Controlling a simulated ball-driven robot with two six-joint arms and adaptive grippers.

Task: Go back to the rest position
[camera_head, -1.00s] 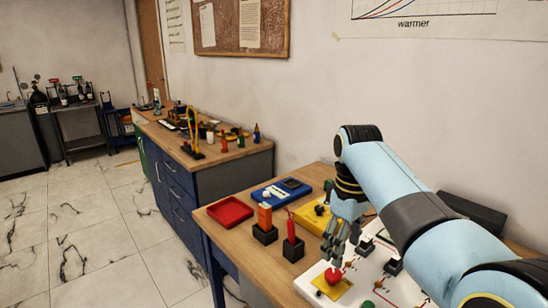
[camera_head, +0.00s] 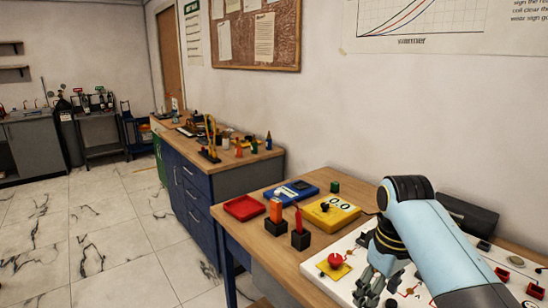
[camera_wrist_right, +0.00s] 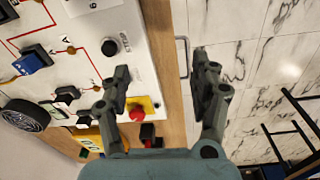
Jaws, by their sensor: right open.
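My right arm comes in from the right in the head view. My right gripper (camera_head: 372,288) is over the white panel (camera_head: 318,268), to the right of the red button (camera_head: 335,260) on its yellow plate. In the right wrist view the right gripper (camera_wrist_right: 163,85) has its fingers spread wide with nothing between the tips. The red button (camera_wrist_right: 137,113) shows just beside the left finger there, and the white panel (camera_wrist_right: 75,25) fills the upper left. My left gripper is not in view.
On the wooden table stand a yellow meter (camera_head: 331,212), a blue meter (camera_head: 291,191), a red tray (camera_head: 244,207) and two black holders with an orange block (camera_head: 276,209) and a red probe (camera_head: 298,219). A black box (camera_head: 467,214) lies by the wall. Open floor is at left.

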